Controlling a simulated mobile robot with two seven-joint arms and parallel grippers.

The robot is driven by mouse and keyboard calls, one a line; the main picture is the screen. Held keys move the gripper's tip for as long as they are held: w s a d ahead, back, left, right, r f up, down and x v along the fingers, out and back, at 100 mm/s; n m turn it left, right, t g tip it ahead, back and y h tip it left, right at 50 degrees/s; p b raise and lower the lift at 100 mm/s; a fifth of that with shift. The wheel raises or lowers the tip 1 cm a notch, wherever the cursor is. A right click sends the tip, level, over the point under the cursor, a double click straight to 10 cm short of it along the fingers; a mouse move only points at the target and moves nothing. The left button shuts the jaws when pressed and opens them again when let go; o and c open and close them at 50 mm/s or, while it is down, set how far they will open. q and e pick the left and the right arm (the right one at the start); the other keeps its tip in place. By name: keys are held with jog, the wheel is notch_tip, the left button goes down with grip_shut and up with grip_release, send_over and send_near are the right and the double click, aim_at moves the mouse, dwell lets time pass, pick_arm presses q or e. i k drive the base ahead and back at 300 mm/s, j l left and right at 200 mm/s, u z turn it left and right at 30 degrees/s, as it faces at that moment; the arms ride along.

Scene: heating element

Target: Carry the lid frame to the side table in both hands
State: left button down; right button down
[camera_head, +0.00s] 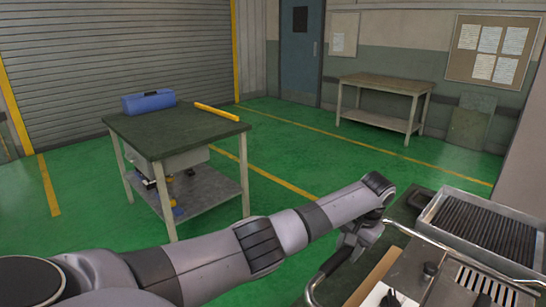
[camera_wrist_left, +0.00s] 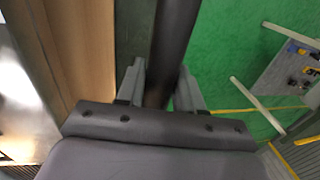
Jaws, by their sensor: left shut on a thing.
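The lid frame (camera_head: 450,252) appears to be the silver tube frame at lower right, over the bench; much of it is cut off by the picture edge. Its dark grip (camera_head: 334,263) sticks out on the near left side. My left gripper (camera_head: 347,252) reaches over from the left and is shut on this grip. In the left wrist view, the two fingers of my left gripper (camera_wrist_left: 160,78) sit either side of the dark bar (camera_wrist_left: 172,35). My right gripper is not in view. A green-topped table (camera_head: 175,130) stands at left, apart from the frame.
A blue box (camera_head: 148,102) sits on the green-topped table's far left corner, and a yellow bar (camera_head: 217,112) lies on its far right edge. A wooden-topped table (camera_head: 385,84) stands by the back wall. A tray of dark ribbed elements (camera_head: 485,232) is at right. Green floor between is clear.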

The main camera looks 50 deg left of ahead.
aim_at(169, 127)
jog(key=j, duration=0.95)
jog(key=i+j, duration=0.1)
jog(key=j, duration=0.9)
